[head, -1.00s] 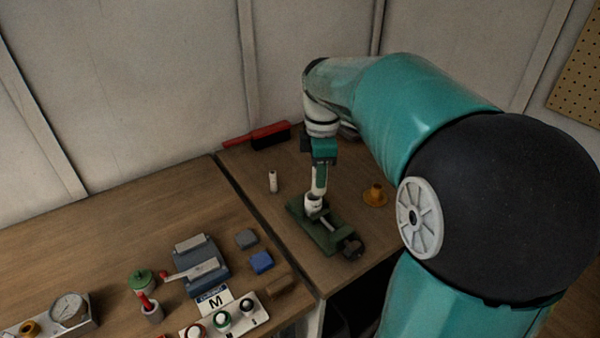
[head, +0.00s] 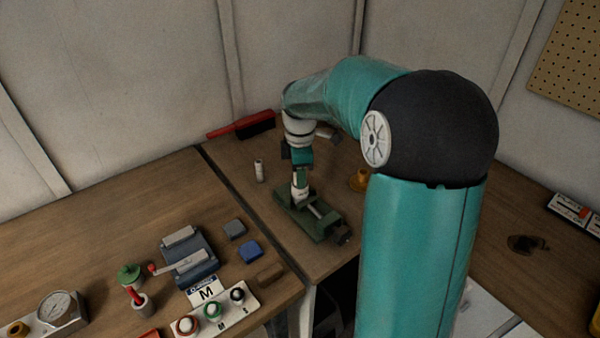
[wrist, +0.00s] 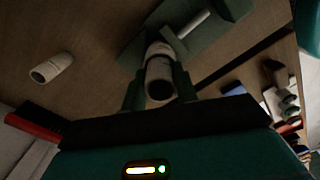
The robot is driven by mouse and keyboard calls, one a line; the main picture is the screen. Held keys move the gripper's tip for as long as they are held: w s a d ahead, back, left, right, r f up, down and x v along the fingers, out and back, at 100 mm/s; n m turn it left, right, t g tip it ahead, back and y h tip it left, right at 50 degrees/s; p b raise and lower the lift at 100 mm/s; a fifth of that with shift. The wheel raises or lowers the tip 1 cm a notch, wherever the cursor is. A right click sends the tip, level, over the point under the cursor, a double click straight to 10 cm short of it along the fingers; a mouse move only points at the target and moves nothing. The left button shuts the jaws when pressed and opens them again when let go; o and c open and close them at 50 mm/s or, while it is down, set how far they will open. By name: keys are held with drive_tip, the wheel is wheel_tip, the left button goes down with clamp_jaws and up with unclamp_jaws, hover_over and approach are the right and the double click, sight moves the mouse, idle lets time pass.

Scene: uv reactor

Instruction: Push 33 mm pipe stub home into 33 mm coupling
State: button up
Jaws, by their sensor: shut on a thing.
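A white pipe stub (wrist: 158,82) sits between the two green fingers of my gripper (wrist: 158,92), which is shut on it. In the wrist view the stub lines up with the white coupling (wrist: 160,50) just beyond it and appears to meet it. How deep the stub sits in the coupling cannot be told. The coupling (head: 299,192) stands upright in a green vise (head: 326,224), which also shows in the wrist view (wrist: 215,35). In the head view my gripper (head: 300,178) points down right above the coupling, and its fingers hide most of the stub.
Another white pipe piece (head: 259,170) stands left of the vise. A red brush (head: 242,126) lies by the wall. An orange flanged part (head: 359,180) is right of the vise, partly behind my arm. Blue and grey blocks (head: 249,250) lie on the left bench beyond a gap.

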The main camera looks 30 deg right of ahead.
drive_tip(key=shift+f, duration=0.15)
drive_tip(key=o, duration=0.9)
drive_tip(key=shift+o, duration=0.2)
wheel_tip(320, 180, up, 12)
drive_tip(key=s+a+r+m+t+h, duration=0.1)
drive_tip(key=s+a+r+m+t, duration=0.2)
drive_tip(key=s+a+m, duration=0.65)
drive_tip(key=s+a+f+m+t, duration=0.1)
drive_tip(key=s+f+m, duration=0.1)
drive_tip(key=s, duration=0.4)
drive_tip(key=s+a+f+m+t+y, duration=0.1)
drive_tip(key=s+f+m, duration=0.1)
drive_tip(key=s, duration=0.4)
drive_tip(key=shift+s+a+f+m+t, duration=0.3)
drive_tip(key=shift+s+f+m, duration=0.05)
drive_tip(key=shift+f, duration=0.1)
